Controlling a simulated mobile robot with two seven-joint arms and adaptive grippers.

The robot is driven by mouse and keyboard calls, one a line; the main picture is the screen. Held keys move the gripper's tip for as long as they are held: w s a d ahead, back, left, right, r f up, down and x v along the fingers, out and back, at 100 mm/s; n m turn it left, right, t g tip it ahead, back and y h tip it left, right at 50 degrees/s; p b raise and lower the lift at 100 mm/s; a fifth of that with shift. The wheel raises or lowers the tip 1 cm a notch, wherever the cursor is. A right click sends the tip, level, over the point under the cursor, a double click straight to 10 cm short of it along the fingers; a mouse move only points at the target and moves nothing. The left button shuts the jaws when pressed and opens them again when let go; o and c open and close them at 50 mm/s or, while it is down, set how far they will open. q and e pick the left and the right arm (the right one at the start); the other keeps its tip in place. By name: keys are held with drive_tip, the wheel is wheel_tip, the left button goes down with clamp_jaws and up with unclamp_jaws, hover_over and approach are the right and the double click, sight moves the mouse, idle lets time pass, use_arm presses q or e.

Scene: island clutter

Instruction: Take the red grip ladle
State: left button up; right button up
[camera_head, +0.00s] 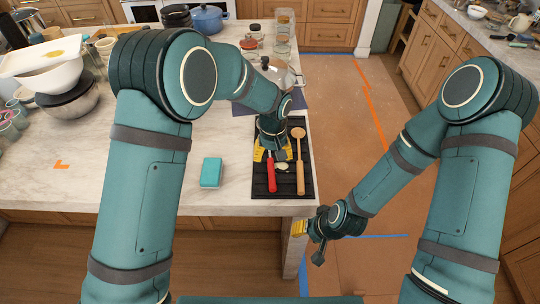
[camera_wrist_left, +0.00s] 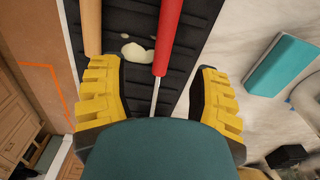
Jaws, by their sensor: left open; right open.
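The red grip ladle (camera_head: 271,177) lies on the black mat (camera_head: 284,190) near the island's front right corner. Its red handle points to the front; its far part is hidden under my left gripper in the head view. My left gripper (camera_head: 272,156) is open above it. In the left wrist view the red handle (camera_wrist_left: 168,35) and thin metal shaft run between the two yellow fingers of the left gripper (camera_wrist_left: 157,100), with space on both sides. My right gripper (camera_head: 308,240) is low beside the island's right side, apart from the ladle.
A wooden spoon (camera_head: 300,165) lies on the mat just right of the ladle, and a pale spot (camera_head: 282,167) shows between them. A teal block (camera_head: 211,172) lies left of the mat. A pot (camera_head: 283,73) and several jars stand behind. Bowls (camera_head: 45,75) crowd the left.

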sight(271, 165)
use_arm(q)
drive_tip(key=shift+w+a+f, duration=0.15)
drive_tip(key=shift+f, duration=1.5)
drive_tip(key=shift+w+a+f, duration=0.1)
drive_tip(key=shift+w+f, duration=0.05)
drive_tip(key=shift+f, duration=1.45)
clamp_jaws()
